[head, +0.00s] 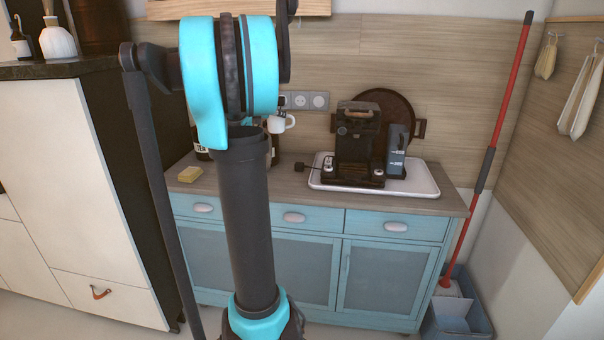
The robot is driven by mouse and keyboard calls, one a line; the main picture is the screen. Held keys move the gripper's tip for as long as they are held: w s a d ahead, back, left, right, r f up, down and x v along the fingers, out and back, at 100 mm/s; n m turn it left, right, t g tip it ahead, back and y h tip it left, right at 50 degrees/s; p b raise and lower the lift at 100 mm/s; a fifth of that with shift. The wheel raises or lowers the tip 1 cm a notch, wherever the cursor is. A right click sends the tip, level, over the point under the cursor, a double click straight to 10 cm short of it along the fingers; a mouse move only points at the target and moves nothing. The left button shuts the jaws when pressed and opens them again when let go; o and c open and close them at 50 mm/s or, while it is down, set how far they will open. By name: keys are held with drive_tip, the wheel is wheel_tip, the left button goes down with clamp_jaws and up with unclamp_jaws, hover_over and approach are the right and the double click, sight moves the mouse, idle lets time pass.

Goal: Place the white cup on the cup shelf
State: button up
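The white cup (280,123) shows just right of my arm's dark tube, above the back of the blue cabinet's top. Its handle points right and its left part is hidden. Small dark parts at its upper edge look like part of my gripper (283,103), which is mostly hidden behind my arm. I cannot tell whether its fingers are closed on the cup. A wooden shelf (240,8) is cut off at the top edge. I cannot tell whether it is the cup shelf.
The blue cabinet (393,226) carries a white tray (420,184) with a dark machine (357,145) and a grey box (397,150). A yellow sponge (189,174) lies at its left. A red-handled pole (507,90) leans at right. A tall white cabinet (60,170) stands left.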

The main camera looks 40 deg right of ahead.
drive_tip(key=shift+s+d+f, duration=0.1)
drive_tip(key=shift+s+d, duration=0.1)
drive_tip(key=shift+d, duration=0.05)
wheel_tip(320, 180, down, 19)
drive_tip(key=shift+f, duration=0.2)
drive_tip(key=shift+f, duration=0.1)
drive_tip(key=o, duration=1.4)
